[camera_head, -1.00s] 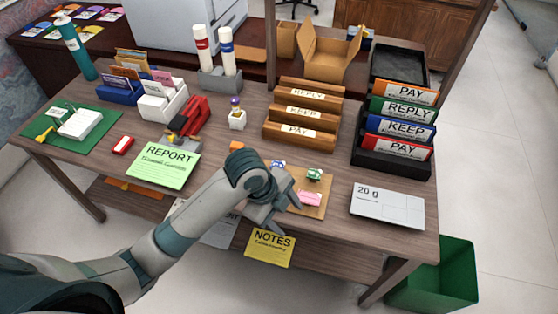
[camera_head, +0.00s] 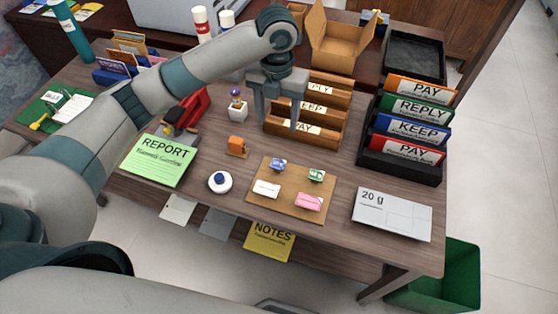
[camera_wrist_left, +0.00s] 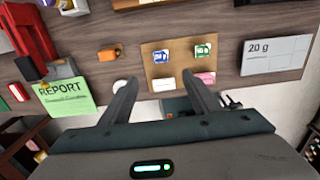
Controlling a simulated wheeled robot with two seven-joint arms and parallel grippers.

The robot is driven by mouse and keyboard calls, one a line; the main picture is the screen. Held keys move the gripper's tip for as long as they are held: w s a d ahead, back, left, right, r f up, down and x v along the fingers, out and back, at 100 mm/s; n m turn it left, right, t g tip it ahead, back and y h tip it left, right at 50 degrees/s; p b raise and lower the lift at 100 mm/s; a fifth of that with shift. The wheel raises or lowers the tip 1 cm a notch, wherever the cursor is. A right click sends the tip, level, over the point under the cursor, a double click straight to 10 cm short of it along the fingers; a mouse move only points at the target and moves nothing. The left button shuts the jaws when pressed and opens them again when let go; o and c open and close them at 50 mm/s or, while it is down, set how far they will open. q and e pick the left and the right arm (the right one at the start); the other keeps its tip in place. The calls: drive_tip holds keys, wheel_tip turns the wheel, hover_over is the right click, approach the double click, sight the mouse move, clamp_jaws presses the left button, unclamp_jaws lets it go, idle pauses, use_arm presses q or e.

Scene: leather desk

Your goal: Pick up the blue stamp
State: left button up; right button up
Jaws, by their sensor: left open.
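The small blue stamp (camera_head: 278,165) sits at the back left of a tan board (camera_head: 263,212) near the table's front edge. It also shows in the left wrist view (camera_wrist_left: 161,56). On the same board are a green stamp (camera_head: 316,175), a white one (camera_head: 266,190) and a pink one (camera_head: 309,202). My left gripper (camera_head: 277,122) is open and empty, its fingers pointing down. My right gripper is not in view.
An orange block (camera_head: 236,147) and a white round thing with a blue knob (camera_head: 220,182) lie left of the board. Wooden racks (camera_head: 307,105) and a black folder tray (camera_head: 400,165) stand behind.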

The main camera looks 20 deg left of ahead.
use_arm(q)
drive_tip(key=shift+s, duration=0.1)
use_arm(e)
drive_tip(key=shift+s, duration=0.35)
use_arm(q)
drive_tip(key=p, duration=0.4)
hover_over(278, 164)
wheel_tip(278, 164, down, 11)
drive_tip(key=shift+f, duration=0.6)
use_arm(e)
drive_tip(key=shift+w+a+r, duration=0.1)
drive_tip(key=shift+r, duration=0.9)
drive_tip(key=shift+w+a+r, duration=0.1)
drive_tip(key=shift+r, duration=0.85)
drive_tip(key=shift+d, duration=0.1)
use_arm(q)
drive_tip(key=shift+f+p, duration=0.45)
wheel_tip(278, 164, down, 3)
drive_tip(key=shift+p, duration=0.8)
drive_tip(key=shift+f, duration=0.6)
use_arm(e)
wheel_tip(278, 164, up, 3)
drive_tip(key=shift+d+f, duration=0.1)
use_arm(q)
drive_tip(key=shift+f, duration=0.3)
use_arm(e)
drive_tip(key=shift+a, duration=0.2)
